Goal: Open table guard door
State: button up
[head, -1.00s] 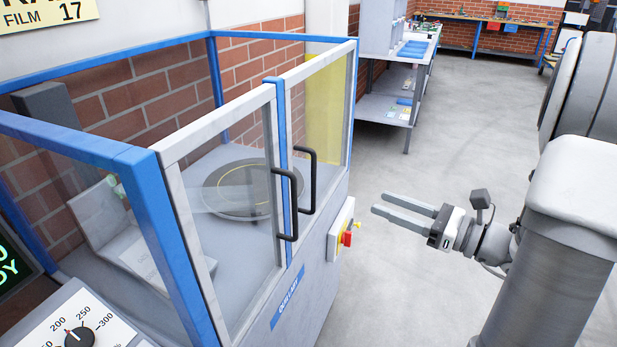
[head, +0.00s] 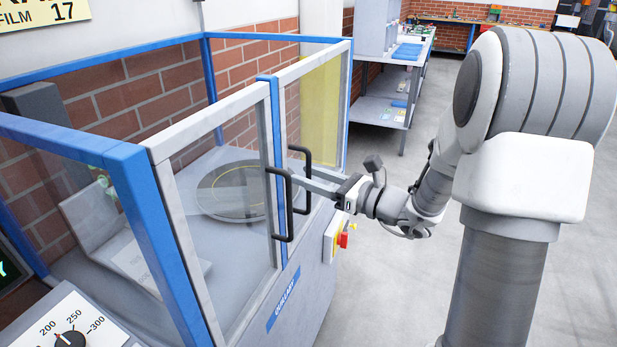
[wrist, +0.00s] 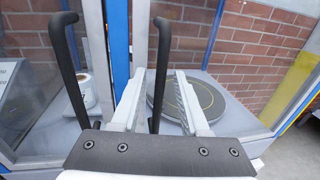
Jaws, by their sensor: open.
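The table guard is a blue-framed enclosure with two clear, pale-framed doors, both shut. The left door (head: 215,202) has a black bar handle (head: 271,203), which also shows in the wrist view (wrist: 67,72). The right door (head: 318,62) has a similar black handle (head: 306,158). My gripper (head: 306,178) is open and empty at the right door's handle. In the wrist view the right handle (wrist: 161,62) stands upright between my two open fingers (wrist: 160,74). I cannot tell whether either finger touches it.
A round turntable (head: 240,192) lies behind the doors. A yellow and red switch box (head: 340,238) is on the cabinet side below my gripper. A dial panel (head: 68,325) is at the lower left. A grey shelf unit (head: 385,112) stands behind; the floor to the right is open.

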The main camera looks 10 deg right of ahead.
jog(key=shift+w+a, duration=0.15)
jog(key=shift+c, duration=0.2)
grip_shut()
dwell(1.2)
